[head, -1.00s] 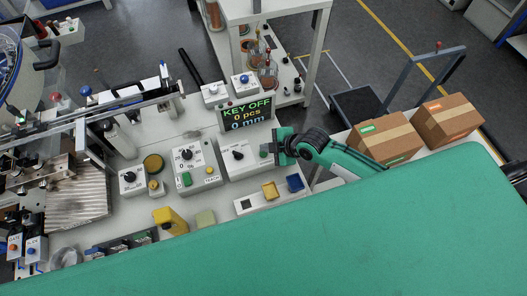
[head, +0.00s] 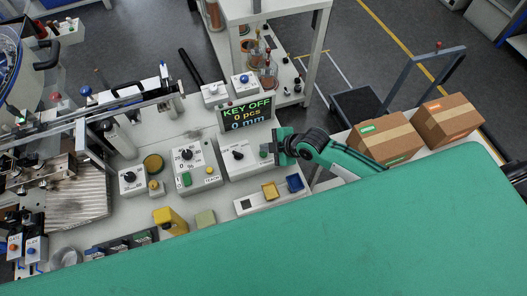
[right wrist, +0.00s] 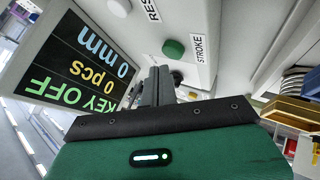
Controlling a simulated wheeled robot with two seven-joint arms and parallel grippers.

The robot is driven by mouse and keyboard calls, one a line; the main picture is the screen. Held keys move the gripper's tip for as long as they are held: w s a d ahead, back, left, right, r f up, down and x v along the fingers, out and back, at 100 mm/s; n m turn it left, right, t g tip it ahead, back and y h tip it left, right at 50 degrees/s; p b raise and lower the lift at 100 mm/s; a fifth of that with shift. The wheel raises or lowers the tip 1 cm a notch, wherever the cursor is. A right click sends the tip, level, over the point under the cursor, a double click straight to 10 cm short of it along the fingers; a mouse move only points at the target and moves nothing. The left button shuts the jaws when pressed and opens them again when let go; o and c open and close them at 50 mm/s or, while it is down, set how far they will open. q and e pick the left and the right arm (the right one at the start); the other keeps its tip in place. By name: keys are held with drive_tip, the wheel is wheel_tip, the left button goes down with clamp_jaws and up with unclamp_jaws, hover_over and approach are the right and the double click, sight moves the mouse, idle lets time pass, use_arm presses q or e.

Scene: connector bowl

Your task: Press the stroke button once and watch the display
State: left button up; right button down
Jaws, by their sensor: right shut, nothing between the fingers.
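The display (head: 247,113) stands at the back of the white bench and reads KEY OFF, 0 pcs, 0 mm. It also shows upside down in the right wrist view (right wrist: 75,65). The green round stroke button (right wrist: 173,49), beside its STROKE label, sits on a white panel just beyond my right fingertips. My right gripper (head: 275,147) is shut and empty, at the right end of the white control box (head: 243,160). In the right wrist view its fingers (right wrist: 158,84) point at the panel close to the button; I cannot tell whether they touch. My left gripper is not in view.
A dial box (head: 190,165) stands left of the control box. Yellow (head: 270,190) and blue (head: 294,183) bins stand in front. Cardboard boxes (head: 385,140) stand to the right.

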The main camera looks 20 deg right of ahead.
sight(267, 154)
drive_tip(key=shift+f, duration=0.15)
drive_tip(key=shift+f, duration=0.3)
drive_tip(key=shift+f+b, duration=0.55)
idle(0.7)
drive_tip(key=shift+r, duration=0.1)
drive_tip(key=shift+r+p, duration=0.9)
wheel_tip(267, 154, up, 5)
drive_tip(key=p, duration=0.4)
idle(0.4)
